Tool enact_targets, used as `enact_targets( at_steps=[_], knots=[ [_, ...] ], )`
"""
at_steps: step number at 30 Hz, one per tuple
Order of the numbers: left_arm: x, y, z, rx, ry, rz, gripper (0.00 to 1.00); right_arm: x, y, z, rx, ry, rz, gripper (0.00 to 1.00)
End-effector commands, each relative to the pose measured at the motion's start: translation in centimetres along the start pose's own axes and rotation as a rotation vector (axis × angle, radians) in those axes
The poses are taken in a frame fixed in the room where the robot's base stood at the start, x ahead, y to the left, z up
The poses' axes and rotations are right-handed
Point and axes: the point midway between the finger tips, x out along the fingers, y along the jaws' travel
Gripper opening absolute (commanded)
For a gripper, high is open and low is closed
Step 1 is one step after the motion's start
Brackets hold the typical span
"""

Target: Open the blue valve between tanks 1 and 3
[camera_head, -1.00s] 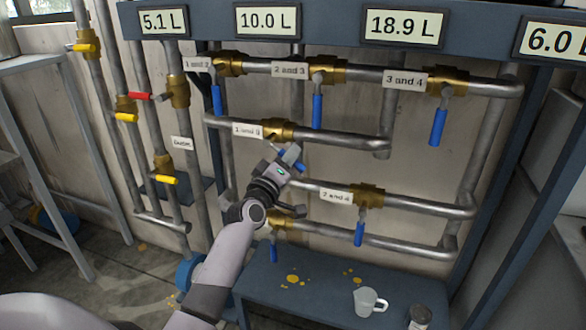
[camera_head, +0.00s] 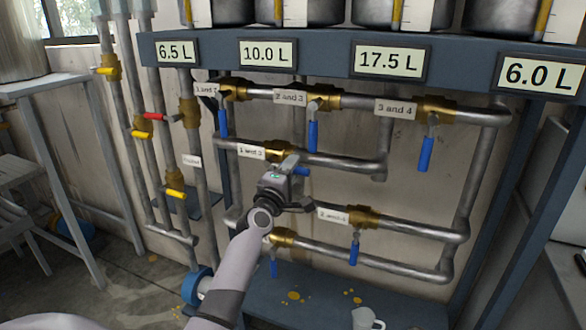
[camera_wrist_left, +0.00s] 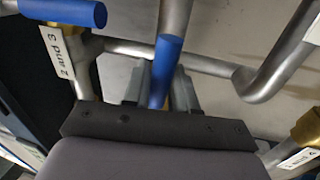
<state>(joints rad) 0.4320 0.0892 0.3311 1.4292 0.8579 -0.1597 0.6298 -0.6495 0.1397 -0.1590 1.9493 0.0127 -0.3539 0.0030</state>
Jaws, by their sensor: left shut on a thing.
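The label reading 1 and 3 (camera_head: 251,151) marks a brass valve (camera_head: 278,151) on the middle pipe in the head view. The displays above read 6.5 L (camera_head: 174,53) at far left and 17.5 L (camera_head: 389,61) third along. My right gripper is out of view.
Other blue handles hang close by: 1 and 2 (camera_head: 222,121), 2 and 3 (camera_head: 313,135), 3 and 4 (camera_head: 426,154). Drain valves with yellow and red handles are at left.

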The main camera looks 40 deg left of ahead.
Motion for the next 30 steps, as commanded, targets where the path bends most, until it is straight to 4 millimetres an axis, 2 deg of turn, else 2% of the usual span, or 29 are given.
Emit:
enact_targets(
  at_steps=[6,20,21,22,30],
  knots=[
    [0.1,0.4,0.08,-0.058,0.008,0.0,0.0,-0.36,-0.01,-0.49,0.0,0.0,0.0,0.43],
    [0.11,0.46,0.02,-0.072,0.012,0.001,0.0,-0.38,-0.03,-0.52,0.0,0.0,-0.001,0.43],
    [0.11,0.47,0.02,-0.072,0.012,0.001,0.33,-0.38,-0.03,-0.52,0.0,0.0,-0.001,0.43],
    [0.11,0.47,0.01,-0.071,0.012,0.002,0.43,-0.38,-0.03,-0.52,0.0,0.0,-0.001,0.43],
    [0.09,0.44,-0.02,-0.067,0.012,0.001,0.45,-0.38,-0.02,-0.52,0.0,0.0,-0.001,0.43]
  ],
)
